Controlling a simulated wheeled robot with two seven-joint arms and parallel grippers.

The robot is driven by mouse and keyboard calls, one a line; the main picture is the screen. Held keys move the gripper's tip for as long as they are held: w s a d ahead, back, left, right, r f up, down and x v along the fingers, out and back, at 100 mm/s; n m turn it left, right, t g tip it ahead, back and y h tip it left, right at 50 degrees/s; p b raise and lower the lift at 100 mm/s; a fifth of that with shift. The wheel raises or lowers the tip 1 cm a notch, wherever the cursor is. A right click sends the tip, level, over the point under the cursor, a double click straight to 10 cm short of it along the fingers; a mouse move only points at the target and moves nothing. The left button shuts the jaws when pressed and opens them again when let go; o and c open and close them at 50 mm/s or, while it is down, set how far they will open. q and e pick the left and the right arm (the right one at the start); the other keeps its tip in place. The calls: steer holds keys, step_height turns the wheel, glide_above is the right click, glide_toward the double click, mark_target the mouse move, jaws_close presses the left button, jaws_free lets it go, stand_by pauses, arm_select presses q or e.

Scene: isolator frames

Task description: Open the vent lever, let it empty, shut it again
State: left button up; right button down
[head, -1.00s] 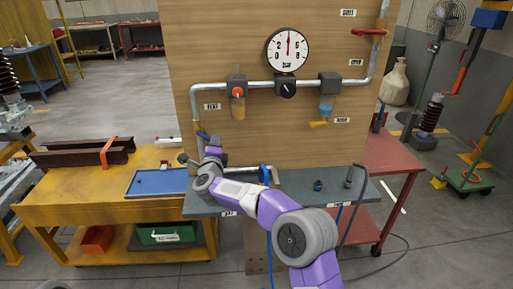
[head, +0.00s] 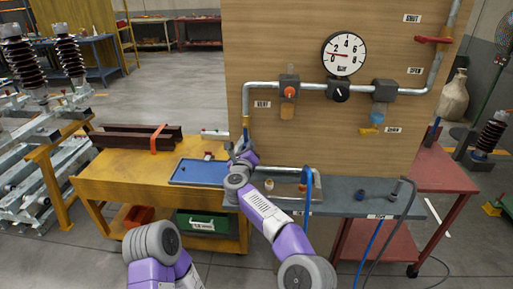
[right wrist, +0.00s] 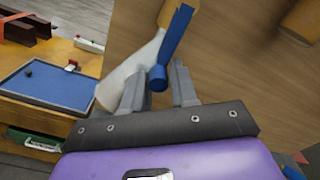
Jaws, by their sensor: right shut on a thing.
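The blue vent lever (head: 246,134) hangs at the lower end of the left pipe on the wooden panel, pointing down along the pipe. My right gripper (head: 240,150) is at its lower end. In the right wrist view the blue lever (right wrist: 178,38) runs down between the two fingers of my right gripper (right wrist: 158,88), which is shut on its end. The round gauge (head: 344,54) has its needle pointing left, low on the scale near 0. My left arm shows at the bottom left, but its gripper is out of view.
A grey shelf (head: 340,207) runs below the panel, with a blue hose (head: 308,190) rising from it. A yellow bench (head: 125,168) with a blue tray (head: 185,172) stands to the left. A red cart (head: 440,175) stands right. A red-handled valve (head: 432,39) sits upper right.

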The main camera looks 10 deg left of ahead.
steer(key=shift+s+a+r, duration=0.15)
steer(key=shift+a+r, duration=0.2)
steer(key=shift+r, duration=0.3)
steer(key=c, duration=1.2)
jaws_free()
steer(key=shift+o, duration=0.7)
steer(key=shift+a+f, duration=0.15)
steer(key=shift+a, duration=0.05)
steer(key=shift+d+f, duration=0.1)
steer(key=shift+f, duration=0.15)
steer(key=s+b, duration=0.2)
steer(key=s, duration=0.5)
steer(key=shift+s+d, duration=0.15)
steer(key=shift+d, duration=0.25)
